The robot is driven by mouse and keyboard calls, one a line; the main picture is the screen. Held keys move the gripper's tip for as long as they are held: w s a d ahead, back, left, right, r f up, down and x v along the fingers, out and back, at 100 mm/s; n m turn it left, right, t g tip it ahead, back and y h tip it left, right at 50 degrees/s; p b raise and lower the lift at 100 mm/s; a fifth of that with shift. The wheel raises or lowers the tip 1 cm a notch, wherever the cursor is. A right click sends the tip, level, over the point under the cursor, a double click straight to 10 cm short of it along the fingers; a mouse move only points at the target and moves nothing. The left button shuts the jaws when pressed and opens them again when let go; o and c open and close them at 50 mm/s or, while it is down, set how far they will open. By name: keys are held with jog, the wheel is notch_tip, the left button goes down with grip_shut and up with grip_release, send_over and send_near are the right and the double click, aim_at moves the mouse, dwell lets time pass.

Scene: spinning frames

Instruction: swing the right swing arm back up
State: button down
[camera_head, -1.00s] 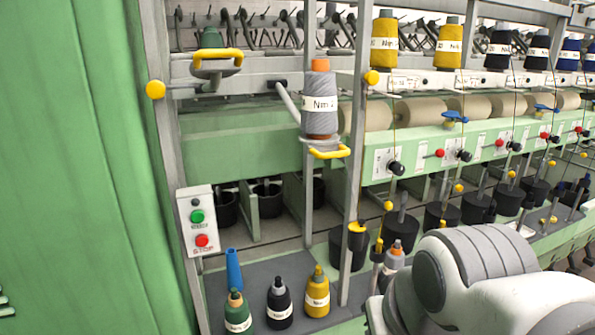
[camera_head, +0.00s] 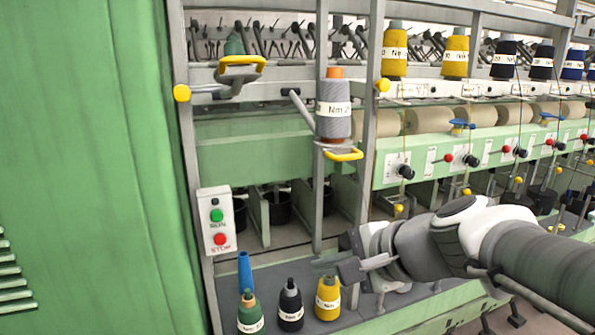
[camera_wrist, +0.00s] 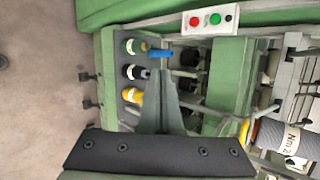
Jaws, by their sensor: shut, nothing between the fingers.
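The right swing arm (camera_head: 300,107) slopes down to the right. It holds a grey cone (camera_head: 333,108) with an orange top, upright, and a yellow handle (camera_head: 343,154) below. In the wrist view, the grey cone (camera_wrist: 278,136) and yellow handle (camera_wrist: 244,130) show at the right. In the wrist view, my gripper (camera_wrist: 160,78) points toward the shelf.
Green, black and yellow cones and a blue tube (camera_head: 245,272) stand on the grey shelf (camera_head: 270,310) close to my gripper. A RUN/STOP box (camera_head: 217,221) is on the left post. Another upright post (camera_head: 368,120) stands just right of the grey cone.

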jog(key=w+d+r+m+t+h, duration=0.1)
jog(key=w+d+r+m+t, duration=0.1)
jog(key=w+d+m+t, duration=0.45)
jog(key=w+d+r+m+t+h, duration=0.1)
jog(key=w+d+r+m, duration=0.15)
jog(key=w+m, duration=0.8)
jog(key=w+a+f+m+b, duration=0.1)
jog(key=w+a+f+m, duration=0.15)
jog(key=w, duration=0.35)
jog(key=shift+n, duration=0.25)
notch_tip(320, 180, up, 5)
jog(key=shift+s+f+p, duration=0.15)
jog(key=shift+p, duration=0.85)
